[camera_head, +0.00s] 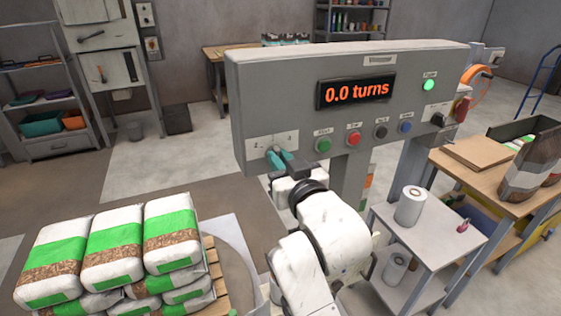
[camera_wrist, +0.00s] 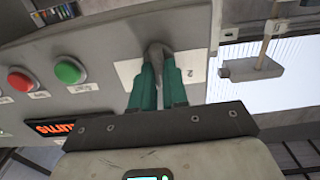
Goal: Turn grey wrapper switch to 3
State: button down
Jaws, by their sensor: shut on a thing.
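The grey wrapper control panel (camera_head: 300,100) stands in the middle of the head view, with a display reading "0.0 turns" (camera_head: 356,91). At its lower left is a white label plate (camera_head: 289,138) around the switch. My gripper (camera_head: 275,155) is at that plate, its teal fingers shut on the switch. In the wrist view my gripper (camera_wrist: 157,72) closes around the grey switch knob (camera_wrist: 157,52), whose tip shows between the fingers. A "2" is legible on the plate (camera_wrist: 200,68). The fingers hide most of the knob, so its setting cannot be read.
Right of the switch are a green button (camera_head: 323,145), a red button (camera_head: 353,138), a black one (camera_head: 381,131) and a blue one (camera_head: 406,127). A lit green lamp (camera_head: 428,85) is above. Stacked bags (camera_head: 115,245) stand at lower left; a small table (camera_head: 425,235) with film rolls is right.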

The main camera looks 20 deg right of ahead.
dwell(0.5)
jog(key=c, duration=1.1)
grip_release()
jog(key=shift+c, duration=0.2)
jog(key=s+b, duration=0.1)
jog(key=s, duration=1)
jog(key=shift+w+f, duration=0.1)
jog(key=shift+f, duration=0.05)
